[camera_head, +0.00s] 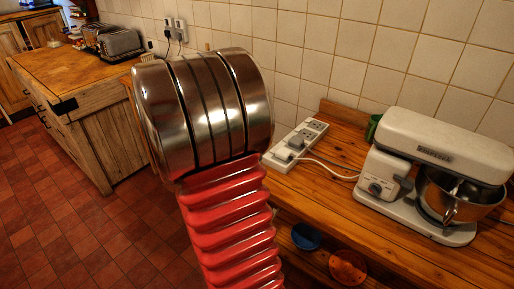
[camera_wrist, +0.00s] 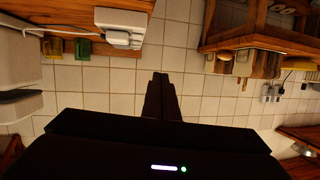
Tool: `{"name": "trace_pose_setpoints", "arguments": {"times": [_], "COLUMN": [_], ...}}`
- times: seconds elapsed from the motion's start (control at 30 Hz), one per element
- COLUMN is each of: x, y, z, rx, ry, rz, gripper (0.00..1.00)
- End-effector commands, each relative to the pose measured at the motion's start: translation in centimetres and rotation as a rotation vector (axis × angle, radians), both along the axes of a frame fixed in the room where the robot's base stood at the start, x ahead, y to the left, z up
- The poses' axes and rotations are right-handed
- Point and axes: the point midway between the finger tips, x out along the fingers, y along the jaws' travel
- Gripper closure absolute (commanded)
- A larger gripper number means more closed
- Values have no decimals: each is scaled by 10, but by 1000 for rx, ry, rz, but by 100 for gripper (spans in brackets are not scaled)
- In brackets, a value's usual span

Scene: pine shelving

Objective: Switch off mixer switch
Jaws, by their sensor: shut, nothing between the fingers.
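The white stand mixer (camera_head: 440,150) stands on the wooden worktop at the right of the head view, with a metal bowl (camera_head: 450,195) under its head. A small control panel (camera_head: 376,187) with a dark knob is on its near side; its setting is too small to read. The mixer's pale body (camera_wrist: 18,65) also shows at the left edge of the upside-down wrist view. My gripper (camera_wrist: 160,78) is shut and empty in the wrist view, apart from the mixer, with tiled wall behind. No fingers show in the head view, only my red and chrome arm.
A white socket strip (camera_head: 310,132) with a plug and cable lies left of the mixer; it also shows in the wrist view (camera_wrist: 122,22). A green item (camera_head: 373,126) stands behind the mixer. Bowls (camera_head: 347,267) sit on the lower shelf. A toaster (camera_head: 121,44) is on the far counter.

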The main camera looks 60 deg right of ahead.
Motion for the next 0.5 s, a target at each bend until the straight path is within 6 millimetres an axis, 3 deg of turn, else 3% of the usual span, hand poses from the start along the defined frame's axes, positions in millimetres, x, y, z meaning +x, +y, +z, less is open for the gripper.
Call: {"name": "trace_pose_setpoints", "arguments": {"times": [0.1,0.2,0.5], "x": [-31,-42,-44], "y": [-12,-14,-15], "z": [-8,-10,-9], "rx": [-25,-36,-38], "ry": [51,70,72], "rz": [-109,-148,-153], "gripper": [100,100,100]}}
